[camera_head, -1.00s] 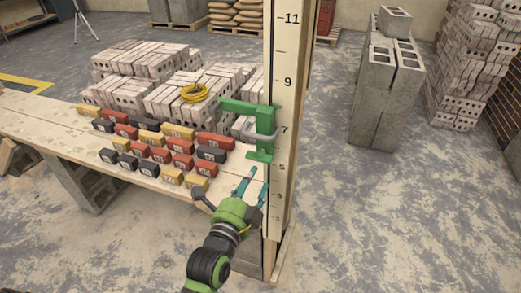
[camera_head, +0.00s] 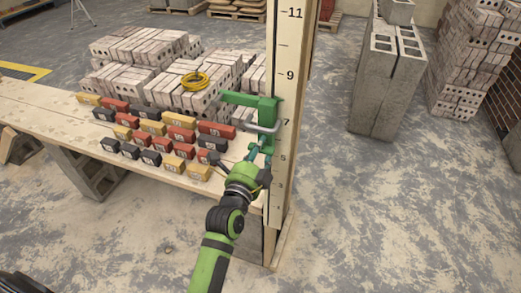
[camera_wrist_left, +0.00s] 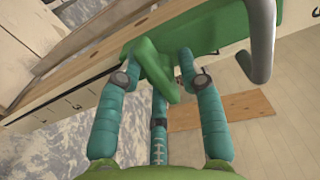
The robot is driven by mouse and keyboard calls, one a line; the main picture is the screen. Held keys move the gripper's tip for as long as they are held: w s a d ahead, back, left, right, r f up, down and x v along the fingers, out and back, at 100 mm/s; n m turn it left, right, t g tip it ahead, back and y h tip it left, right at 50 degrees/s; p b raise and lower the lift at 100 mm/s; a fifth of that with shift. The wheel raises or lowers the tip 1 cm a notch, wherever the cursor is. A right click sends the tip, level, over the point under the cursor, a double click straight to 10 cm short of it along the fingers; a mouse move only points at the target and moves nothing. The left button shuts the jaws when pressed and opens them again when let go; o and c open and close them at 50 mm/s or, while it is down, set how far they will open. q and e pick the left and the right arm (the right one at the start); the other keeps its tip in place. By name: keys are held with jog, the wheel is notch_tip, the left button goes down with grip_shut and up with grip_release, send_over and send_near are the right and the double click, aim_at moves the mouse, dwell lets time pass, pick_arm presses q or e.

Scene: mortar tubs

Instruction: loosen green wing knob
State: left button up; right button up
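The green clamp (camera_head: 267,110) sits on the marked wooden pole (camera_head: 288,75), with a grey bent handle (camera_head: 262,128) on it. In the left wrist view, the green wing knob (camera_wrist_left: 155,67) hangs tilted below the green clamp body (camera_wrist_left: 215,30). My left gripper (camera_head: 256,152) has come up under the clamp in the head view. In the left wrist view, its teal fingers (camera_wrist_left: 160,58) stand apart around the knob, one on each side and one below. Firm contact is not clear. The knob is largely hidden in the head view. My right gripper is not in view.
Numbered red, yellow and black blocks (camera_head: 181,134) lie in rows on the plank bench (camera_head: 40,110), left of my arm. Stacked bricks (camera_head: 140,85) with a yellow coil (camera_head: 194,79) stand behind. Grey concrete blocks (camera_head: 385,95) stand to the right, with open floor between.

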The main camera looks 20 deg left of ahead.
pick_arm(q)
grip_shut()
jog(key=shift+r, duration=0.1)
jog(key=shift+r, duration=0.1)
jog(key=shift+r+n+p, duration=0.15)
jog(key=shift+n+p, duration=0.6)
jog(key=shift+n, duration=0.45)
jog(key=n+p, duration=0.2)
jog(key=n, duration=0.3)
jog(key=shift+r, duration=0.1)
jog(key=n+p, duration=0.2)
jog(key=n, duration=0.3)
jog(key=shift+n, duration=0.4)
jog(key=n+p, duration=0.1)
jog(key=n, duration=0.3)
jog(key=shift+a+n, duration=0.1)
jog(key=shift+n, duration=0.2)
